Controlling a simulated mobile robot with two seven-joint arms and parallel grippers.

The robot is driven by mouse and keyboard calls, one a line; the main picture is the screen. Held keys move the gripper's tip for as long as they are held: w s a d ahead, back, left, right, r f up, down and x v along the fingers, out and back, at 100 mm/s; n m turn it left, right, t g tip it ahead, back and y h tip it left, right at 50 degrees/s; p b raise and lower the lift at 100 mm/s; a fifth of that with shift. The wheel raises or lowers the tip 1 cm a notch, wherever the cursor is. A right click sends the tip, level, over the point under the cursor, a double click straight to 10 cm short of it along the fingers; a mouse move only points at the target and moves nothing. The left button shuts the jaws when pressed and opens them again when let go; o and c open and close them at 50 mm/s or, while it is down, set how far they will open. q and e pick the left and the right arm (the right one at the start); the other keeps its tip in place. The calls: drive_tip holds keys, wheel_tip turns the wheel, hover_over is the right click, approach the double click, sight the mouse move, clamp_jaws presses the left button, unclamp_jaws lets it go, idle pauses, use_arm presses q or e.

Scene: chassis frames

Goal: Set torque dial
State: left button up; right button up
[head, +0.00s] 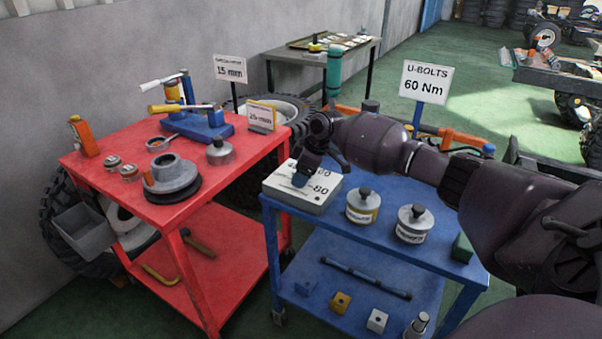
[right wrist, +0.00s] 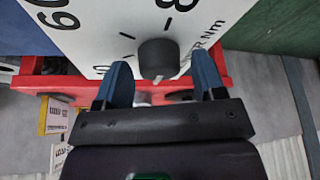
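The torque dial box (head: 284,197) is a pale box with printed numbers on the blue cart's near left corner. "80" shows on it in the head view; my right gripper hides the dial there. In the right wrist view, the dark round dial knob (right wrist: 158,55) sits on the white face (right wrist: 100,22) among tick marks, with a small light pointer on its lower side. My right gripper (head: 302,178) has its two blue fingers apart, one on each side of the knob. I cannot tell if they touch it. My left gripper is not in view.
A sign (head: 426,82) reads "U-BOLTS 60 Nm". Two labelled tins (head: 363,208) (head: 413,226) and a green block (head: 462,247) stand on the blue cart (head: 390,195), right of the box. A red cart (head: 205,200) with tools stands at left.

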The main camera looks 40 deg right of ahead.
drive_tip(key=c, duration=0.7)
drive_tip(key=shift+c, duration=0.3)
drive_tip(key=shift+r, duration=0.1)
